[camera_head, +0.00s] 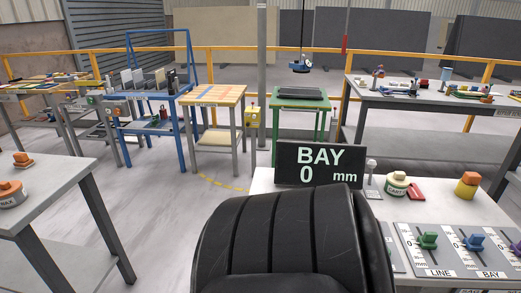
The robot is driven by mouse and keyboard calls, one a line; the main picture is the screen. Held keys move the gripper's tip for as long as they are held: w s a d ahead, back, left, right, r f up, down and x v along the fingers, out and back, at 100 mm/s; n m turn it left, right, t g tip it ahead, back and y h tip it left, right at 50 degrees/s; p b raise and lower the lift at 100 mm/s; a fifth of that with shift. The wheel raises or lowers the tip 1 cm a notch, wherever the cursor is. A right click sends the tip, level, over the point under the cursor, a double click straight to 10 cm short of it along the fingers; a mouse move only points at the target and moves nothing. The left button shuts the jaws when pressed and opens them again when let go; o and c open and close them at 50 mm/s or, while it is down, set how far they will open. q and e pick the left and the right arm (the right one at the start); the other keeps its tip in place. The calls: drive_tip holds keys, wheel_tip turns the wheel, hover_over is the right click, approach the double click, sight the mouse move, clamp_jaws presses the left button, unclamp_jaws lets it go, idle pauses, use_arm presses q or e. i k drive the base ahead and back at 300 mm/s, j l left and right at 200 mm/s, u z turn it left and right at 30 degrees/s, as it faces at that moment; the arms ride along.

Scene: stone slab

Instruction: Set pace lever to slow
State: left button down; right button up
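No lever marked "pace" can be read in the head view. On the white table (440,211) at the right, a green-handled slider (427,241) stands over the label "LINE". A blue-handled slider (474,242) stands over the label "BAY". A small upright lever with a pale round knob (371,165) stands just right of a dark display (320,164) reading "BAY 0 mm". A large black ribbed shape covers the bottom middle and hides part of the table. Neither of my grippers is in view.
A round labelled pot (396,186), a red block (416,191) and a yellow-and-orange piece (467,186) sit on the white table. A grey table (50,186) stands at the left. Open floor (165,205) lies between. A yellow rail (235,50) runs behind.

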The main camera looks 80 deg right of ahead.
sight(372, 164)
drive_tip(key=i+l+z, duration=0.15)
drive_tip(key=i+z, duration=0.5)
drive_tip(key=z, duration=0.2)
drive_tip(key=i+z, duration=0.4)
drive_tip(key=i+j+z, duration=0.15)
drive_tip(key=z, duration=0.25)
drive_tip(key=i+l+z, duration=0.15)
drive_tip(key=i+z, duration=0.5)
drive_tip(key=z, duration=0.2)
drive_tip(key=i+z, duration=0.4)
drive_tip(key=i+j+z, duration=0.25)
drive_tip(key=z, duration=0.2)
drive_tip(key=i+z, duration=0.15)
drive_tip(key=z, duration=0.3)
drive_tip(key=i+j+z, duration=0.1)
drive_tip(key=z, duration=0.3)
drive_tip(key=i+j+z, duration=0.2)
drive_tip(key=z, duration=0.25)
drive_tip(key=i+j+z, duration=0.15)
drive_tip(key=z, duration=0.25)
drive_tip(key=i+j+z, duration=0.15)
drive_tip(key=z, duration=0.25)
drive_tip(key=i+j+z, duration=0.1)
drive_tip(key=j+z, duration=0.15)
drive_tip(key=z, duration=0.2)
drive_tip(key=j+z, duration=0.25)
drive_tip(key=z, duration=0.15)
drive_tip(key=i, duration=0.05)
